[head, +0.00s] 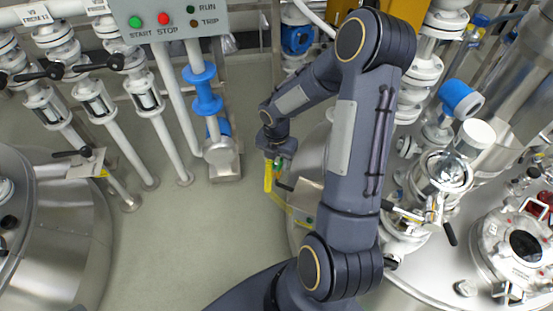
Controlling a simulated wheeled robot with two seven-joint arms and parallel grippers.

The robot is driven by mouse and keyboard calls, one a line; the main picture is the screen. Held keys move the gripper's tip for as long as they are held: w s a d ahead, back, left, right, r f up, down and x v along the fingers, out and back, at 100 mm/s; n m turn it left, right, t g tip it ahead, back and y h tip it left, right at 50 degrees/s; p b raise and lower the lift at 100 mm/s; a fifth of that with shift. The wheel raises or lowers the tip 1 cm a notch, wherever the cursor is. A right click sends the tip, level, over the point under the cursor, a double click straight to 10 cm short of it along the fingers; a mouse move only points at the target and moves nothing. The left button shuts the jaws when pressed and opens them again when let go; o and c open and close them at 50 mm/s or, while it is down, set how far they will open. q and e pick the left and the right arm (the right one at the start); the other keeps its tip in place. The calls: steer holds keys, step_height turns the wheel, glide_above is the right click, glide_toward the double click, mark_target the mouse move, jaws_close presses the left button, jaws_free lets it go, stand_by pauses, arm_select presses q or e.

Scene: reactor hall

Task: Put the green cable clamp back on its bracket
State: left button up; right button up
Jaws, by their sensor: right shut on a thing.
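My right gripper (274,156) is near the middle of the head view, pointing down in front of the steel vessel's left edge. It is small and partly hidden by its own wrist. It is shut on a small green piece, which looks like the green cable clamp (279,164). A yellow strip or cable (268,178) hangs beside the green piece, and more yellow runs down to the right. I cannot make out the bracket for certain. My left gripper is not in view.
A small grey box (307,197) sits against the vessel just right of and below the gripper. White pipes with valves (145,95) and a START/STOP panel (170,18) stand at the back left. A steel tank (60,240) is at left. The floor (170,240) between is clear.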

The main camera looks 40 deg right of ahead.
mark_target(277, 168)
steer(key=shift+f, duration=0.2)
stand_by(0.5)
steer(key=shift+f+b, duration=1.05)
steer(key=shift+f, duration=0.4)
steer(key=shift+p, duration=0.35)
stand_by(0.7)
steer(key=shift+f+b, duration=0.45)
steer(key=shift+f, duration=0.15)
stand_by(0.4)
steer(key=o, duration=0.8)
steer(key=shift+o, duration=0.2)
steer(key=shift+r, duration=0.1)
step_height(277, 168, up, 7)
steer(key=shift+f+p, duration=0.1)
steer(key=shift+p, duration=0.9)
steer(key=shift+r, duration=0.5)
